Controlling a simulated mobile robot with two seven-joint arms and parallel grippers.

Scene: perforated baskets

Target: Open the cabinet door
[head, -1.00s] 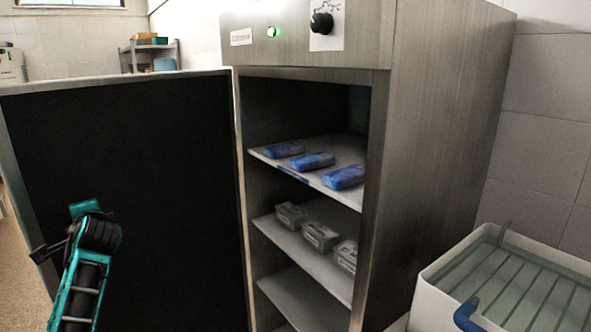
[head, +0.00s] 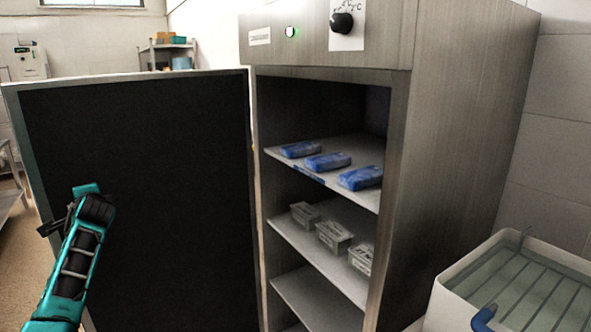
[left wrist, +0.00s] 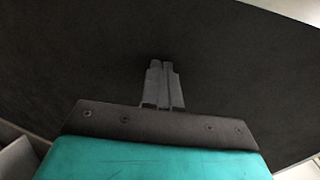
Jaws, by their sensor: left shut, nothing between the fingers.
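The cabinet (head: 455,130) is grey metal with a tall door (head: 140,190) standing wide open to the left. The door's dark inner face is toward me. My left gripper (head: 45,230) is in front of that inner face, near the door's outer left edge. In the left wrist view its two grey fingers (left wrist: 164,82) are shut together with nothing between them, against the dark panel. Whether the fingertips touch the panel I cannot tell. My right gripper is not in view. The door's outer side and handle are hidden.
The open cabinet shows shelves with blue packs (head: 327,161) above and small grey boxes (head: 333,236) below. A white basin (head: 445,300) stands at right. A small shelf unit (head: 168,52) is behind the door.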

